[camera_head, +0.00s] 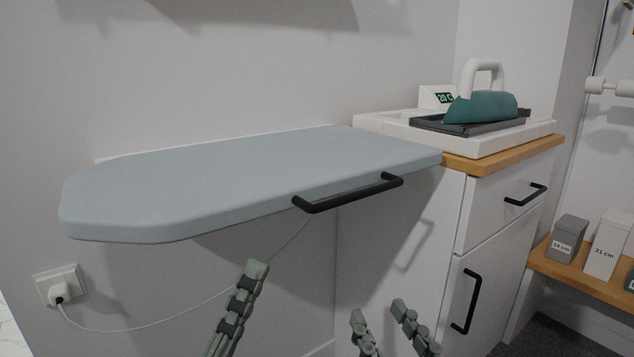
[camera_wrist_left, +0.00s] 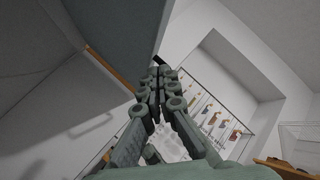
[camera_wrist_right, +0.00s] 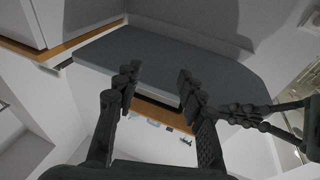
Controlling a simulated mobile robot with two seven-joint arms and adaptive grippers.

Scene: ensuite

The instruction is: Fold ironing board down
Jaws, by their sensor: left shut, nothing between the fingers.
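The ironing board (camera_head: 230,178) is a pale blue-grey padded panel. It stands out level from the wall, with a black bar handle (camera_head: 348,196) on its near edge. My left gripper (camera_head: 257,268) is shut and empty, below the board's near edge and left of the handle. My right gripper (camera_head: 378,309) is open and empty, lower and to the right, below the handle. Neither gripper touches the board or handle. The board shows in the left wrist view (camera_wrist_left: 120,30) above the shut fingers, and in the right wrist view (camera_wrist_right: 175,60) beyond the open fingers.
A white cabinet (camera_head: 503,215) with black handles stands right of the board. On its wooden top, a teal iron (camera_head: 480,108) rests on a dark tray. A socket (camera_head: 58,285) with a white cord is low left. Grey and white boxes (camera_head: 607,245) stand on a shelf at right.

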